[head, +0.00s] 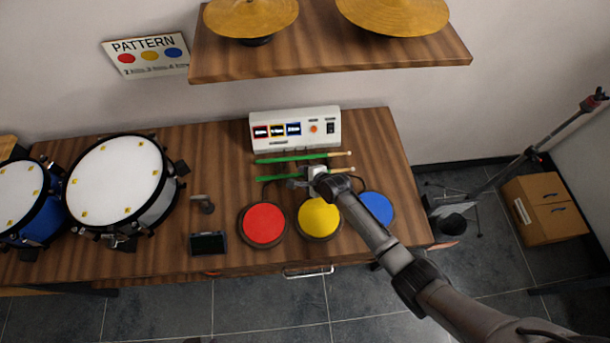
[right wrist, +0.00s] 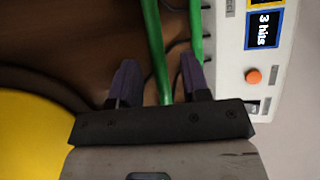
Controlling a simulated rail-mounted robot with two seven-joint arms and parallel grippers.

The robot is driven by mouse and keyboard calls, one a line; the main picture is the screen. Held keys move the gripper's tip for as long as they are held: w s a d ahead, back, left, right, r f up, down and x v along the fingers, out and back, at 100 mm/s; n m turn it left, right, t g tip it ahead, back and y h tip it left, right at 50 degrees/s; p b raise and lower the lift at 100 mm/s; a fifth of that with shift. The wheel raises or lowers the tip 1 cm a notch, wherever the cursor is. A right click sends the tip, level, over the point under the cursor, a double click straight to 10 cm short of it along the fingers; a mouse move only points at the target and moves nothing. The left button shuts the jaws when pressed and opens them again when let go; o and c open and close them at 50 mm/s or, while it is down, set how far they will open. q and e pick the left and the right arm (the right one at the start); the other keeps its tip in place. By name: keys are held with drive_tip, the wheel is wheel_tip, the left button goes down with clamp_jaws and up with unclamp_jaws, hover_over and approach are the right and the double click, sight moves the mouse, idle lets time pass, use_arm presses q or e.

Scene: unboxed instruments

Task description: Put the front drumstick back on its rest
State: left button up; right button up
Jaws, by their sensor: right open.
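The front drumstick (head: 274,178), green with a pale tip, lies in front of the rear green drumstick (head: 290,158) on the wooden table. My right gripper (head: 297,181) is open over the front drumstick, pointing left. In the right wrist view the front drumstick (right wrist: 153,40) runs between the open fingers of my right gripper (right wrist: 157,75), without a visible grip. The rear drumstick (right wrist: 195,35) shows beyond the right finger. The drumstick's rest is too small or hidden to make out. My left gripper is not in view.
A white control box (head: 295,128) stands behind the sticks. Red (head: 263,224), yellow (head: 319,217) and blue (head: 377,208) pads lie in front. Drums (head: 118,180) stand at left. A shelf with cymbals (head: 392,14) hangs above the table (head: 220,150).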

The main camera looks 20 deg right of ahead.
drive_tip(key=shift+s+d+r, duration=0.1)
drive_tip(key=shift+s+r, duration=0.15)
drive_tip(key=shift+r, duration=0.05)
drive_tip(key=p+v, duration=0.4)
drive_tip(key=v, duration=0.9)
drive_tip(key=shift+p, duration=0.4)
drive_tip(key=shift+s+f, duration=0.1)
